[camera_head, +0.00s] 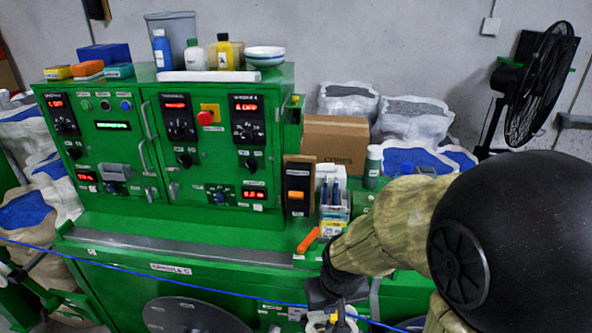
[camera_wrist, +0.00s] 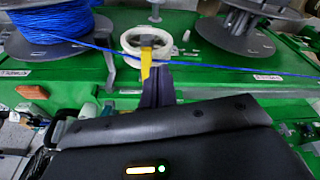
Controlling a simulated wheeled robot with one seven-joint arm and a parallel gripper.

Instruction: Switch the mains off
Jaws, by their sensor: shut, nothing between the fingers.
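The green control cabinet (camera_head: 130,200) carries dials, red displays and small switches; I cannot read which one is labelled mains. A red mushroom knob (camera_head: 205,118) sits on a yellow plate on its front. A black box with an orange rocker (camera_head: 296,195) stands at the cabinet's right side. An orange handle-like piece (camera_head: 309,240) is on the green ledge to the left of my arm. My gripper (camera_head: 337,312) points down at the ledge's front edge, low and right of the panel, partly cut off by the frame. In the wrist view its dark fingers (camera_wrist: 157,88) are shut and empty, in front of a white ring.
A blue cable (camera_head: 150,274) crosses in front of the ledge, passing close to my gripper. The wrist view shows a blue cable spool (camera_wrist: 50,25) and a grey reel (camera_wrist: 240,35). Bottles, a bowl and boxes stand on the cabinet. A black fan (camera_head: 540,80) stands at the right.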

